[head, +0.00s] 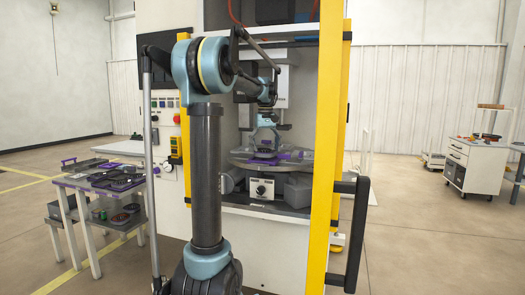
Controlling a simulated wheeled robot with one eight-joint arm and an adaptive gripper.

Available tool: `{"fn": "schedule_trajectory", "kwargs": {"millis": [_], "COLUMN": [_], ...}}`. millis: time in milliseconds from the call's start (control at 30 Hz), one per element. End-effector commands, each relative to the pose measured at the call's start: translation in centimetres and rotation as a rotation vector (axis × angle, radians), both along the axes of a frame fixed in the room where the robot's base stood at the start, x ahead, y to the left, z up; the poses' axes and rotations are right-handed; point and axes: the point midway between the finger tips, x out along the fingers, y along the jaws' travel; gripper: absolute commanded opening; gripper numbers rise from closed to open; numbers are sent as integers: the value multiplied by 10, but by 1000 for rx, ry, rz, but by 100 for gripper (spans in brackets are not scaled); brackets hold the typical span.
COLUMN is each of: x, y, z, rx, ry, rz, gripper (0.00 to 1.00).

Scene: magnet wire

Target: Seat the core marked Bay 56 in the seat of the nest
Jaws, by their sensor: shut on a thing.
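My arm reaches into the open machine, and my gripper (266,146) points down just above the round grey table (238,158). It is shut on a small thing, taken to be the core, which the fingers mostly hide. No Bay 56 marking can be read from here. A purple fixture (296,154), possibly part of the nest, lies on the round table around and beside the gripper. The seat itself is hidden, and I cannot tell whether the held thing touches it.
The machine's yellow guard post (327,150) and black door handle (350,225) stand right of my arm. A control box (262,188) sits under the round table. At left, a side table (75,180) holds dark trays with purple edges. Open floor lies at right.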

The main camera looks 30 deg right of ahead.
Motion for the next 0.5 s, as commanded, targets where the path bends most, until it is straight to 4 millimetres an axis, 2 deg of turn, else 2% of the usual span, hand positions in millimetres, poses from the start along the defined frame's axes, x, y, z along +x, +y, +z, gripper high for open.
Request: {"fn": "schedule_trajectory", "kwargs": {"millis": [500], "x": [0], "y": [0], "z": [-7], "rx": [0], "ry": [0], "rz": [-1], "gripper": [43]}}
